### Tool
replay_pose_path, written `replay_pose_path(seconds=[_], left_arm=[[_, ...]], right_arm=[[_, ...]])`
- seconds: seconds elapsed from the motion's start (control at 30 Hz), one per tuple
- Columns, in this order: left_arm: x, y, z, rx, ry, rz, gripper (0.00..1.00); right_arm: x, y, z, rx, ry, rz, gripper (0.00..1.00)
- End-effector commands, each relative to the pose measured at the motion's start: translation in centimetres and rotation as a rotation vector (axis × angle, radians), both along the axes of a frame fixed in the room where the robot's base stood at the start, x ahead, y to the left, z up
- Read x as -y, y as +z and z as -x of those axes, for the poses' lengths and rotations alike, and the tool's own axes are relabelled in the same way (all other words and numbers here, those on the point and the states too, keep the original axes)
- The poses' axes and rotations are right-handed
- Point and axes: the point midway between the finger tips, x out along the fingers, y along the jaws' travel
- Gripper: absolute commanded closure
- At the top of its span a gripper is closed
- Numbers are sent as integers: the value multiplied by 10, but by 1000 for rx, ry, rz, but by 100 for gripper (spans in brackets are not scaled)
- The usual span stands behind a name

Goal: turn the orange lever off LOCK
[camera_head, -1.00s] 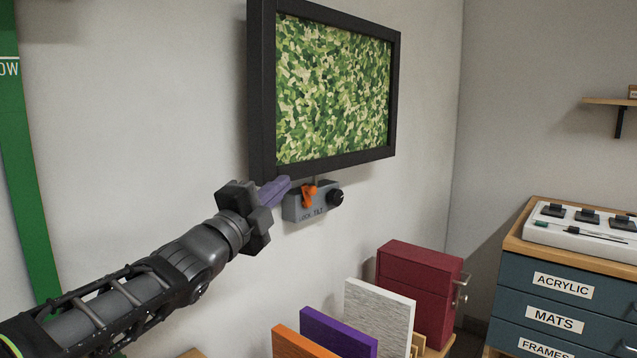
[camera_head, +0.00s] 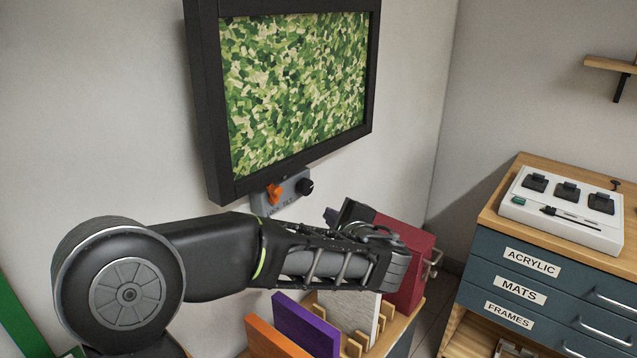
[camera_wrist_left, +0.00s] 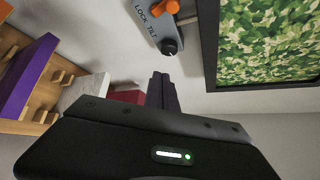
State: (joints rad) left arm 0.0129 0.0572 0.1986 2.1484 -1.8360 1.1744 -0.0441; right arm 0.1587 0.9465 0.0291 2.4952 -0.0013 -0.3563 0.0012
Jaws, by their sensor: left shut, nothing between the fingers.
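The orange lever (camera_head: 274,193) sits on the left part of a grey control box (camera_head: 290,191) under the framed picture. The box carries the words LOCK and TILT and has a black knob (camera_head: 305,186) at its right end. The lever also shows at the top of the left wrist view (camera_wrist_left: 158,7). My left gripper (camera_head: 347,213) is to the right of and below the box, apart from the lever. In the left wrist view its fingers (camera_wrist_left: 161,88) are together and empty. My right gripper is not in view.
The black-framed green picture (camera_head: 213,100) hangs on the wall above. A drawer cabinet (camera_head: 470,255) with a white tray stands at the right.

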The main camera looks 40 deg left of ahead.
Motion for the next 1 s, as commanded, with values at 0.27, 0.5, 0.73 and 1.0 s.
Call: replay_pose_path(seconds=[0.27,0.5,0.73,1.0], left_arm=[[-18,17,15,115,122,-6,100],[-18,17,15,114,121,-4,100],[-25,15,10,111,122,-5,100],[-57,6,-11,108,124,-4,100]], right_arm=[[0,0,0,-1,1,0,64],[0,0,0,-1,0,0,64],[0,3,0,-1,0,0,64],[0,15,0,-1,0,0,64]])
